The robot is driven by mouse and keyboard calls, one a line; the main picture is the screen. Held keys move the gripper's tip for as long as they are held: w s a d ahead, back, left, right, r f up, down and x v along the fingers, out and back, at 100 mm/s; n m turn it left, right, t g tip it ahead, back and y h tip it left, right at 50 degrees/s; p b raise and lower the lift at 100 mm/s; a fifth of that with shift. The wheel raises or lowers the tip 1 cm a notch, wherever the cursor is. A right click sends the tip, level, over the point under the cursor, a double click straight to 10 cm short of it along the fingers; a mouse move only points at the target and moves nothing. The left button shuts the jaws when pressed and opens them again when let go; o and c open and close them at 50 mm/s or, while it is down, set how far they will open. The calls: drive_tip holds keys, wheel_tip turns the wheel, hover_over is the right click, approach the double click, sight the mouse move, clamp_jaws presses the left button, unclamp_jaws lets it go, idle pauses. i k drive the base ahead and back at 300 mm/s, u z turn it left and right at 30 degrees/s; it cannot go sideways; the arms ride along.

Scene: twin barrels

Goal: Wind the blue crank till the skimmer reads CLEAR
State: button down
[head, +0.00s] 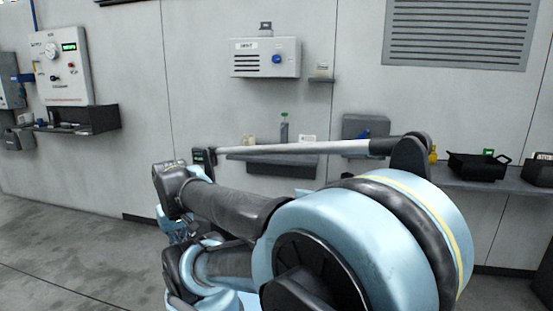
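A white wall panel (62,68) at the far left carries a round dial, small knobs and a lit green display (69,47). Its lettering is too small to read, so I cannot tell whether it is the skimmer. A blue part (25,78) shows at its left edge, and another blue part (365,133) shows on a grey wall box (352,123) behind my arm. I cannot tell which, if either, is the blue crank. My arm fills the lower middle and right; my gripper's fingers cannot be made out.
A white vent box (250,62) with a blue knob (277,59) hangs mid-wall. A dark shelf (95,119) juts out below the left panel. A black tray (478,166) sits on the right ledge (455,181). The floor at left is clear.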

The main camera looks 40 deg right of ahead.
sight(366, 132)
drive_tip(key=z, duration=3.05)
drive_tip(key=i, duration=0.25)
drive_tip(key=z, duration=0.2)
